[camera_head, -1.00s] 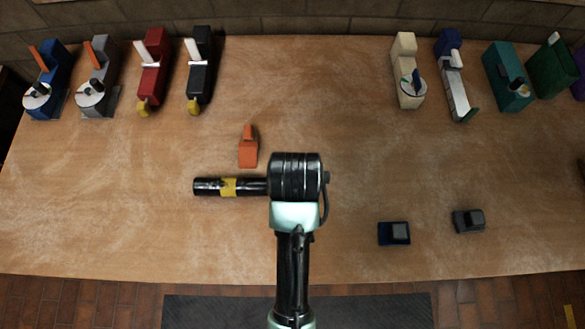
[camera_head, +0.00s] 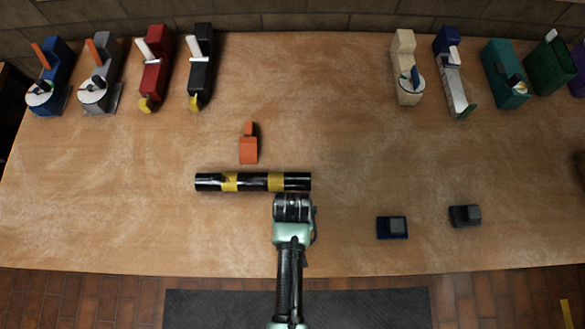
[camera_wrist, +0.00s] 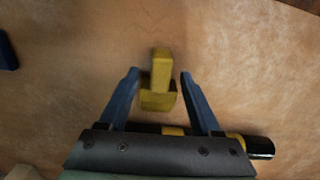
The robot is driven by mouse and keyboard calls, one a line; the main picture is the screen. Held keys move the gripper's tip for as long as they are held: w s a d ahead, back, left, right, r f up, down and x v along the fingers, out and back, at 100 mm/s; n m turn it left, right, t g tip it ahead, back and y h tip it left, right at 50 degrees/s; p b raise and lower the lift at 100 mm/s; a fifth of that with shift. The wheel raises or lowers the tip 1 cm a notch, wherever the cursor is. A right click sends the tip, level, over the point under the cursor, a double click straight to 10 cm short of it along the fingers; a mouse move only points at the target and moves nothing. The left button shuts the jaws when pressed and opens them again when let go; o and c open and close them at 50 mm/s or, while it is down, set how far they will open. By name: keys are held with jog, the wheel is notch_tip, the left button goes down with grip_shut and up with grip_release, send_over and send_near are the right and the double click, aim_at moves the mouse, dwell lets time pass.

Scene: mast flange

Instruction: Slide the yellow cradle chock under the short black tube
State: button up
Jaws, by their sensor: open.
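The black tube (camera_head: 253,182) lies crosswise on the table, with two yellow bands. In the wrist view the tube (camera_wrist: 261,148) runs behind my gripper's palm, mostly hidden. The yellow cradle chock (camera_wrist: 158,92) shows only in the wrist view, a block with a narrower raised part. It sits between the two blue fingers of my open gripper (camera_wrist: 160,75), beside the tube. A gap shows at its right; at its left I cannot tell if the finger touches. In the head view my arm hides the chock and the fingers, just on the near side of the tube.
An orange chock (camera_head: 248,148) stands just beyond the tube. A navy chock (camera_head: 392,227) and a dark grey chock (camera_head: 465,215) stand to the right. Several coloured tape-dispenser-like devices line the back edge. The table (camera_head: 120,215) left of my arm is clear.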

jog(key=shift+f, duration=0.7)
jog(key=shift+c, duration=0.3)
grip_shut()
